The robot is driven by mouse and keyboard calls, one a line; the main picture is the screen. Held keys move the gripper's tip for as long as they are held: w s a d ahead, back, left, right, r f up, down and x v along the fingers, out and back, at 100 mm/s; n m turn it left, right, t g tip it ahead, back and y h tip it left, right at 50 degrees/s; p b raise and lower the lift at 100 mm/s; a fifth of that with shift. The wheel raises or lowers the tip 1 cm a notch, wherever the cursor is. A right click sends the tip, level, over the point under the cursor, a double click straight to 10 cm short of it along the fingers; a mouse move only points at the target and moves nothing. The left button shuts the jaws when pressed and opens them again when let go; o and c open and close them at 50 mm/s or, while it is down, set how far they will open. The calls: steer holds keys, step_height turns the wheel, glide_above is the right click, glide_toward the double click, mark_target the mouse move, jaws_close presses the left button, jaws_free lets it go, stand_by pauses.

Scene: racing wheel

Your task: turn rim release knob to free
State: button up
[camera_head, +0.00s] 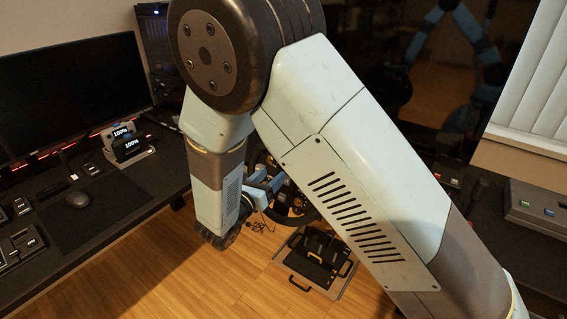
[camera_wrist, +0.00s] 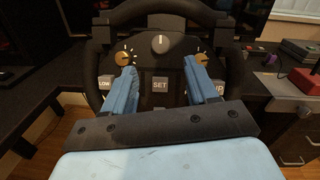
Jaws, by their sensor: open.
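The racing wheel (camera_wrist: 160,13) fills the upper wrist view, with a dark rim and face. A dark round knob (camera_wrist: 160,43) with a white upright pointer mark sits at the face's top middle. Brass-coloured knobs with tick marks sit at left (camera_wrist: 122,58) and right (camera_wrist: 202,57). No readable label shows which one is the rim release knob. My gripper (camera_wrist: 160,66) is open and empty, its two blue fingers spread below and either side of the dark knob. I cannot tell whether the fingertips touch the face. In the head view my arm hides most of the wheel.
A SET button (camera_wrist: 160,84) lies between the fingers, with a LOW label (camera_wrist: 105,82) at left. A desk with a monitor (camera_head: 75,85) and mouse (camera_head: 84,198) stands left. Pedals (camera_head: 318,255) rest on the wooden floor. A red box (camera_wrist: 295,87) is at right.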

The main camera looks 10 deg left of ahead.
steer(key=x, duration=0.8)
steer(key=shift+w+d, duration=0.1)
steer(key=shift+w, duration=0.25)
steer(key=shift+c, duration=0.5)
